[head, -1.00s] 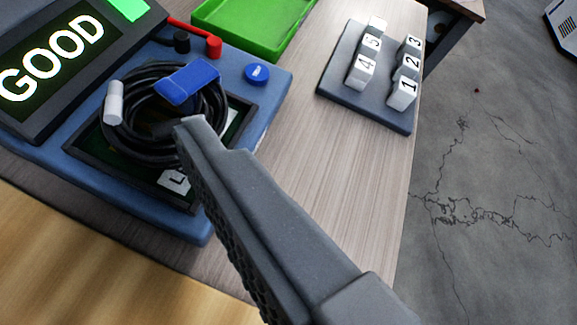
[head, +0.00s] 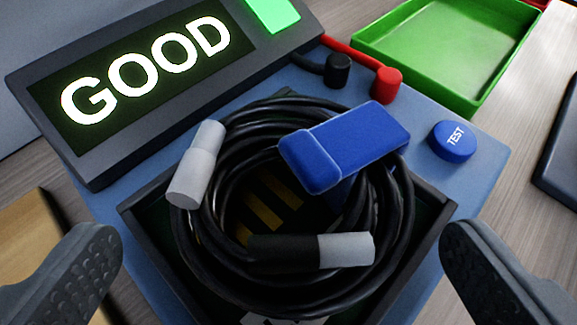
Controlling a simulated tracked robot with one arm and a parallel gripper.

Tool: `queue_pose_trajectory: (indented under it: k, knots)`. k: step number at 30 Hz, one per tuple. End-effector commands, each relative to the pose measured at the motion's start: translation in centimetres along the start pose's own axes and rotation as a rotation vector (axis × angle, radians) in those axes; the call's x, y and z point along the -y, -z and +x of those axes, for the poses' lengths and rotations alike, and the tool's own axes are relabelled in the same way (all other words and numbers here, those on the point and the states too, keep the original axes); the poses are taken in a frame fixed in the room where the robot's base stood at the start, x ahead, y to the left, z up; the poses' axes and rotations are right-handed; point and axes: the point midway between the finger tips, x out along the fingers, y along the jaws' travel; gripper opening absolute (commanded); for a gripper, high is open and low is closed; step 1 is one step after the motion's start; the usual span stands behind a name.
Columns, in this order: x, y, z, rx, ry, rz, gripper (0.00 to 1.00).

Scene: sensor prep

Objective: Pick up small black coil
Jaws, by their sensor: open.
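The small black coil (head: 215,255) lies in the dark-rimmed recess of the blue tester (head: 425,185). It has a blue strap (head: 345,145) over its upper right side and two grey connector ends, one at the upper left (head: 196,165) and one at the lower right (head: 345,250). My gripper (head: 285,262) is open, with one finger at each lower corner of the picture. The coil is between and beyond the fingers, and neither finger appears to touch it.
The tester's screen (head: 145,70) reads GOOD, with a green light above it. Black (head: 337,70) and red (head: 386,85) plugs and a blue TEST button (head: 454,141) stand near the coil. A green tray (head: 450,45) is at the upper right. The recess rim (head: 425,240) surrounds the coil.

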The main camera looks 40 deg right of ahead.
Motion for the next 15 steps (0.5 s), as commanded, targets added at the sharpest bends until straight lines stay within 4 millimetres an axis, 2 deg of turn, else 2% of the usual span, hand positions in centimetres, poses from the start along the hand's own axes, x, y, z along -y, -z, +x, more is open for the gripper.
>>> queue_pose_trajectory:
  k: [8,15]
  knots:
    - [-0.1,0.3,1.3,-0.004,0.001,0.002,1.00]
    - [-0.2,0.4,4.4,-0.003,0.002,0.001,1.00]
